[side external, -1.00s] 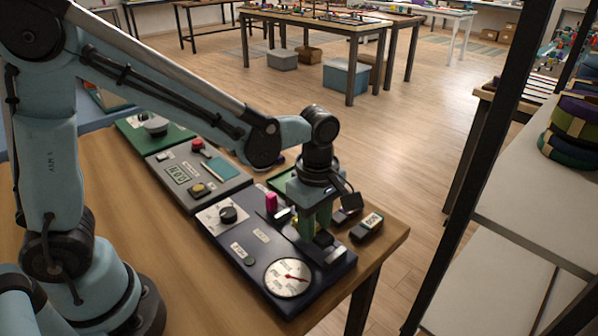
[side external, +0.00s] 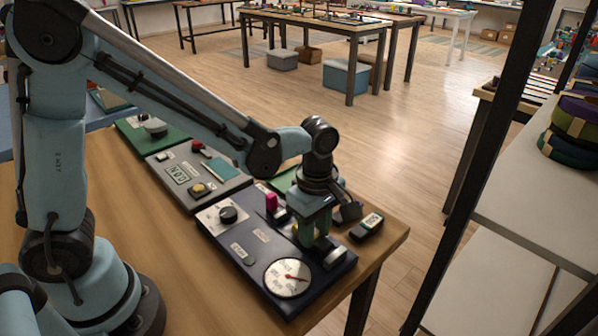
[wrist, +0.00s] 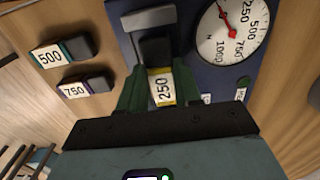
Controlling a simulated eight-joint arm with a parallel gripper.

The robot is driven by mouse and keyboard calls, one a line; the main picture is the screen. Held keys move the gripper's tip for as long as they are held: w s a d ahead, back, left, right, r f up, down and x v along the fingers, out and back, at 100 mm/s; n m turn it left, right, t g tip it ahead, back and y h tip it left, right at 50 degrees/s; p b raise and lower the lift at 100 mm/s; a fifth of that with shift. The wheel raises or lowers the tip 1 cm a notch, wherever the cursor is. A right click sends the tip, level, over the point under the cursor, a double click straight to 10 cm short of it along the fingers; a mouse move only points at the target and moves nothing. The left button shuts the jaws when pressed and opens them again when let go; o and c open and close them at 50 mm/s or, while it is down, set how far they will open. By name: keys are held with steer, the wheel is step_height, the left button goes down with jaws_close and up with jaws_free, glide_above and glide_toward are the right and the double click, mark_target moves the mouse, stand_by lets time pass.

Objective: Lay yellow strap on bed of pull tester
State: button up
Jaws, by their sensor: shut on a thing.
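The yellow strap (wrist: 162,88) has a white "250" label with yellow edging, and a black block lies just beyond it in the wrist view. My gripper (wrist: 159,92) is shut on the labelled part, one green finger on each side. The pull tester (side external: 236,270) is a dark navy panel with a round dial (wrist: 232,30). My gripper (side external: 315,246) is over the panel's right part in the side view, low and close to the surface. The strap is mostly hidden there by the fingers. A grey clamp block (wrist: 148,18) is just past the black block. Contact with the bed cannot be told.
Two other black straps, "500" (wrist: 48,57) and "750" (wrist: 76,90), lie on the wooden table beside the panel. A black knob (side external: 228,214) and a pink-red upright piece (side external: 271,201) stand on the panel. A grey panel (side external: 196,178) sits behind it.

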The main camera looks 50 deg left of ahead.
steer(key=shift+f, duration=0.3)
stand_by(0.4)
steer(key=o, duration=1.1)
steer(key=shift+o, duration=0.2)
step_height(320, 180, up, 11)
stand_by(0.3)
steer(key=shift+a, duration=0.1)
